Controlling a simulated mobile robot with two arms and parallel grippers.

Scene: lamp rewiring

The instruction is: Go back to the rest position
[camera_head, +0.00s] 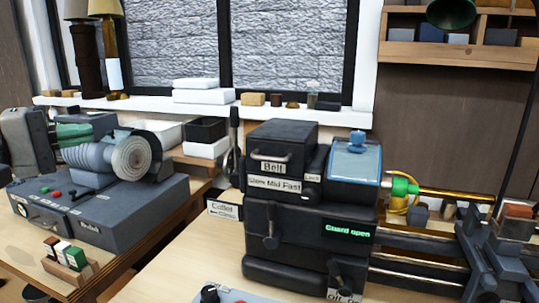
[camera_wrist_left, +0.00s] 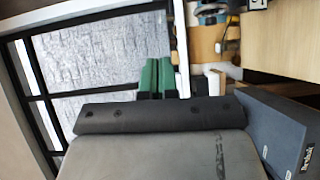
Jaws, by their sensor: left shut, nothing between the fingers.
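My left gripper (camera_head: 76,134) is at the left side of the head view, beyond the grey grinder-like machine (camera_head: 128,212) and near its round wheel (camera_head: 132,158). Its green fingers lie close together and hold nothing. In the left wrist view the gripper (camera_wrist_left: 157,66) shows its two green fingers side by side, pointing toward the window and sill. The grey machine's box (camera_wrist_left: 270,130) is at the right of that view. The wheel partly overlaps the gripper's surroundings in the head view, and I cannot tell the exact gap. My right gripper is in neither view.
A dark lathe (camera_head: 290,240) reading "Guard open" fills the middle and right of the bench. The sill (camera_head: 345,118) holds white boxes (camera_head: 203,95) and small items. A small rack (camera_head: 68,262) stands at front left. Bare bench (camera_head: 185,262) lies between the machines.

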